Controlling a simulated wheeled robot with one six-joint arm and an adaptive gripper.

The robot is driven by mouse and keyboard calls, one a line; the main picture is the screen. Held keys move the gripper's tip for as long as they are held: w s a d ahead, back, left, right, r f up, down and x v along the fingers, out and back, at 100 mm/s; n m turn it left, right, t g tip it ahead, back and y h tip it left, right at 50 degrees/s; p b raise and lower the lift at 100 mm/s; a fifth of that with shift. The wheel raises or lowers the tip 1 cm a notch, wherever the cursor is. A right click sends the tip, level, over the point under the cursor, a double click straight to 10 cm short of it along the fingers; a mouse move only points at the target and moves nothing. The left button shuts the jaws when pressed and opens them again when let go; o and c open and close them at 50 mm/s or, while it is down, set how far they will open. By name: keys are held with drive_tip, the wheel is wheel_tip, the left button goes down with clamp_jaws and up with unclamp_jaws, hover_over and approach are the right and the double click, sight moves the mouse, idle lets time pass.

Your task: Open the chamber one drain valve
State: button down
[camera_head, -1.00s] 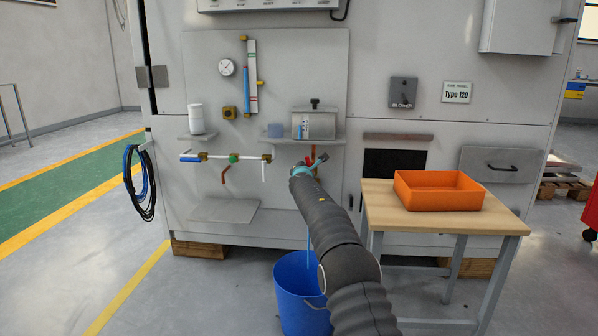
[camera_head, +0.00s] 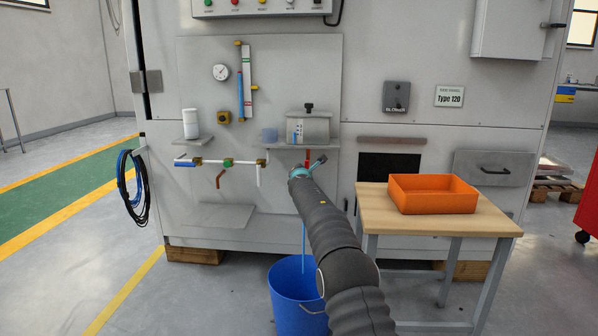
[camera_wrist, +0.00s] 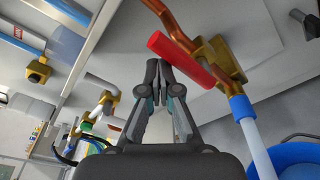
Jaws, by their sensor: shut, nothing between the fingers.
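A brass valve (camera_wrist: 215,62) with a red lever (camera_wrist: 180,58) sits on a copper pipe in the wrist view, and the lever slants across it. In the head view the red lever (camera_head: 308,155) shows just above my wrist. A blue stream or tube (camera_wrist: 255,140) runs down from the valve; it also shows in the head view (camera_head: 303,240), entering a blue bucket (camera_head: 297,290). My gripper (camera_wrist: 158,66) is shut and empty, its fingertips close beside the lever; I cannot tell if they touch. In the head view its fingers (camera_head: 318,161) are small. No valve label is readable.
A white pipe row (camera_head: 210,162) with blue, green and other handles runs left of the valve. A shelf (camera_head: 290,144) with a metal box is above. A wooden table (camera_head: 440,229) with an orange tray (camera_head: 398,200) stands at right. Floor at left is open.

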drive_tip(key=shift+d+r, duration=0.35)
drive_tip(key=w+a+p, duration=0.1)
drive_tip(key=a+p, duration=0.3)
drive_tip(key=s+b, duration=0.5)
drive_tip(key=s, duration=0.4)
drive_tip(key=shift+s+a+f, duration=0.15)
drive_tip(key=shift+s+f, duration=0.2)
idle(0.3)
